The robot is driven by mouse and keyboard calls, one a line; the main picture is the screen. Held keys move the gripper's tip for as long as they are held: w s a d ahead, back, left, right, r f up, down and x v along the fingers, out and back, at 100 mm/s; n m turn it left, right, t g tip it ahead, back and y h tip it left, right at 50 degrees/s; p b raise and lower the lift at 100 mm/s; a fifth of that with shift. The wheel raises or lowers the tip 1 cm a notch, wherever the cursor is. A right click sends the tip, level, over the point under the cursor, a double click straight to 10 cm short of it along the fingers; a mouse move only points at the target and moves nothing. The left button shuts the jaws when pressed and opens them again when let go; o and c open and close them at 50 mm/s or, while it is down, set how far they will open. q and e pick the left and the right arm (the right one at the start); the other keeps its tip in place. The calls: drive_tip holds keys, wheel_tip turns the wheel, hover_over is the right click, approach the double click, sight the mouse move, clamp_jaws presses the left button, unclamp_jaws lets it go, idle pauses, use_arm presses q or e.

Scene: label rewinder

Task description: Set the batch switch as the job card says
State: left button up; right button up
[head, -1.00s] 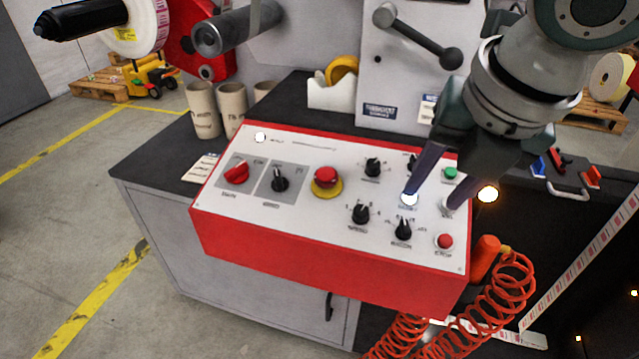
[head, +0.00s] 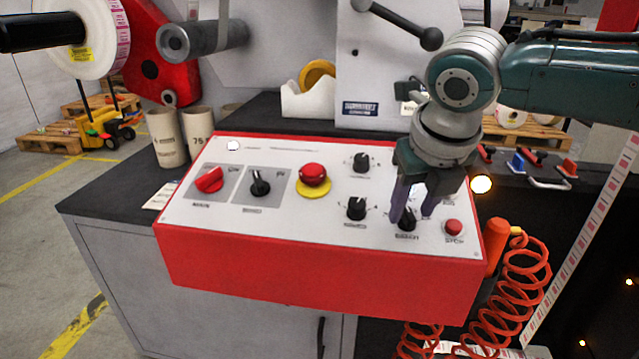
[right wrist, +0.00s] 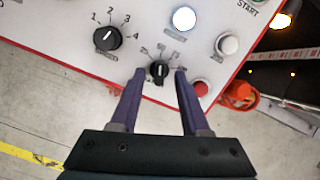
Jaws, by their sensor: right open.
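My right gripper (head: 412,214) is open over the lower right black rotary knob (head: 407,222) of the red and white control panel (head: 300,280). In the right wrist view, its purple fingers (right wrist: 160,75) stand on either side of this knob (right wrist: 158,73), with a gap to each side. The knob's white pointer mark faces up in that view. I cannot read its label or positions clearly, so I cannot confirm that it is the batch switch. A small white card (head: 160,196) lies left of the panel; its text is unreadable. My left gripper is out of view.
A numbered knob (right wrist: 107,38), a lit white button (right wrist: 184,18) and a red button (right wrist: 200,88) are close to the fingers. A red emergency stop (head: 313,174) is on the panel. An orange coiled hose (head: 515,285) hangs at right.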

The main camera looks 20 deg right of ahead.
drive_tip(key=shift+w+f, duration=0.2)
drive_tip(key=shift+f, duration=0.25)
drive_tip(key=shift+c, duration=0.2)
clamp_jaws()
